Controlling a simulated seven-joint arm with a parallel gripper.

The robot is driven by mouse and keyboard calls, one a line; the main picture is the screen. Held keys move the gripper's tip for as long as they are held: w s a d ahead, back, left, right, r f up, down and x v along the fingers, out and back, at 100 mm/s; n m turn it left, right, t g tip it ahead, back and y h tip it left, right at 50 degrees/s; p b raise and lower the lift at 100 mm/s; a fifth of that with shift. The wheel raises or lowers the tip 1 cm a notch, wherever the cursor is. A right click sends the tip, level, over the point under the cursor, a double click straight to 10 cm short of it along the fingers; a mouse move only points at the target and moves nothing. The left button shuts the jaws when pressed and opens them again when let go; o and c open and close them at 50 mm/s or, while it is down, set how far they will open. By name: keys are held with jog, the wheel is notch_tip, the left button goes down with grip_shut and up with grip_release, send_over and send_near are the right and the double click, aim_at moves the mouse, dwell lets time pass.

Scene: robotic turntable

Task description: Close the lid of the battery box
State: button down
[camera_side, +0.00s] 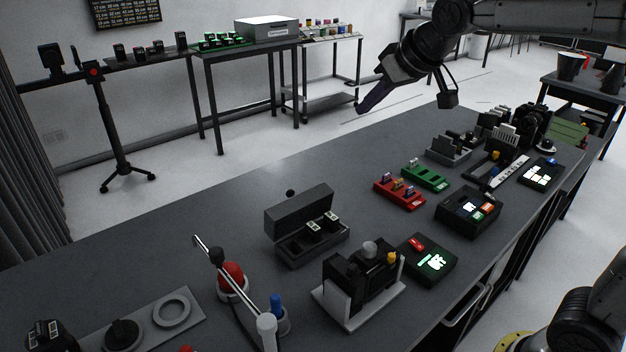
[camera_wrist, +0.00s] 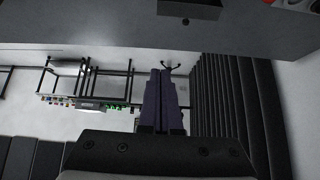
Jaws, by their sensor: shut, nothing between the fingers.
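The battery box (camera_side: 308,250) is a dark grey box on the table, left of the middle in the side view. Its lid (camera_side: 298,212) is open, standing up along the far side, with a small black knob (camera_side: 290,192) on it. Two pieces with pale labels (camera_side: 314,226) show inside. In the wrist view the dark lid (camera_wrist: 190,9) shows at the top edge. My gripper (camera_side: 360,108) is high above the table's far edge, up and right of the box and well apart from it. Its dark fingers (camera_wrist: 162,100) are shut and empty in the wrist view.
A black device on a pale base (camera_side: 350,305) stands just in front of the box. A red button (camera_side: 231,276) and a metal lever stand at front left. Red and green trays (camera_side: 400,194) lie to the right. The table behind the box is clear.

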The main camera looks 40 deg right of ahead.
jog(key=w+a+f, duration=0.1)
jog(key=w+f, duration=0.6)
jog(key=w, duration=0.4)
jog(key=shift+w+a+f+g, duration=0.1)
jog(key=shift+w+f+g, duration=0.3)
jog(key=shift+f, duration=2.25)
jog(key=shift+w+a+f+g, duration=0.2)
jog(key=shift+w+f, duration=0.35)
jog(key=shift+f, duration=2.15)
jog(key=shift+w+a+f+g, duration=0.1)
jog(key=shift+w+f+g, duration=0.35)
jog(key=shift+f, duration=2.2)
